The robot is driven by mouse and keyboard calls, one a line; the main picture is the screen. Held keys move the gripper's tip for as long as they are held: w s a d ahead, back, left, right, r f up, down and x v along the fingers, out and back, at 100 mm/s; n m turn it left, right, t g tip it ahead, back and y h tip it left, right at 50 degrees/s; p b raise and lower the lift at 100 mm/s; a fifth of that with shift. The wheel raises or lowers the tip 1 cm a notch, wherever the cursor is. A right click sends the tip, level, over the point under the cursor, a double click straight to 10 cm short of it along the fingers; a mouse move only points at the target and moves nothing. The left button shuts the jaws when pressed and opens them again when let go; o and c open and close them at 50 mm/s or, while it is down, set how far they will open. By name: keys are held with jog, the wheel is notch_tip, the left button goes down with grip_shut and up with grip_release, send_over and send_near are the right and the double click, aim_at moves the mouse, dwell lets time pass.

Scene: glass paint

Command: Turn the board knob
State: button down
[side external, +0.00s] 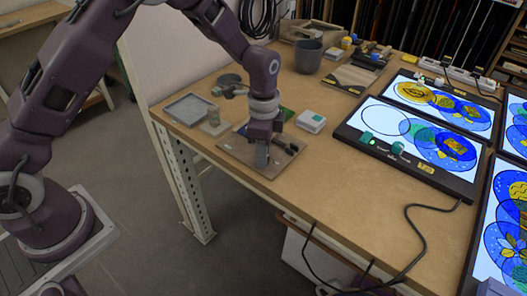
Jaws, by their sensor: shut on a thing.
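The light board (350,145) lies on the right half of the table, with a bright white panel showing coloured glass-like circles. A small green light shows near the left one. My gripper (262,160) points down over a brown tray (235,150), well to the left of the light board and apart from both knobs. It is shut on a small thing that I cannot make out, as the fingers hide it. A dark object (289,148) lies beside the fingers.
A dark grey pot (308,57) is behind. More lit panels (438,100) lie at the right. A black cable (415,235) hangs over the front edge.

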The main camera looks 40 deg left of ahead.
jog(key=n, duration=0.9)
jog(key=shift+n, duration=0.4)
jog(key=n, duration=0.4)
jog(key=shift+n, duration=0.3)
jog(key=n, duration=0.4)
jog(key=shift+n, duration=0.3)
jog(key=c, duration=1.1)
grip_release()
jog(key=shift+r, duration=0.1)
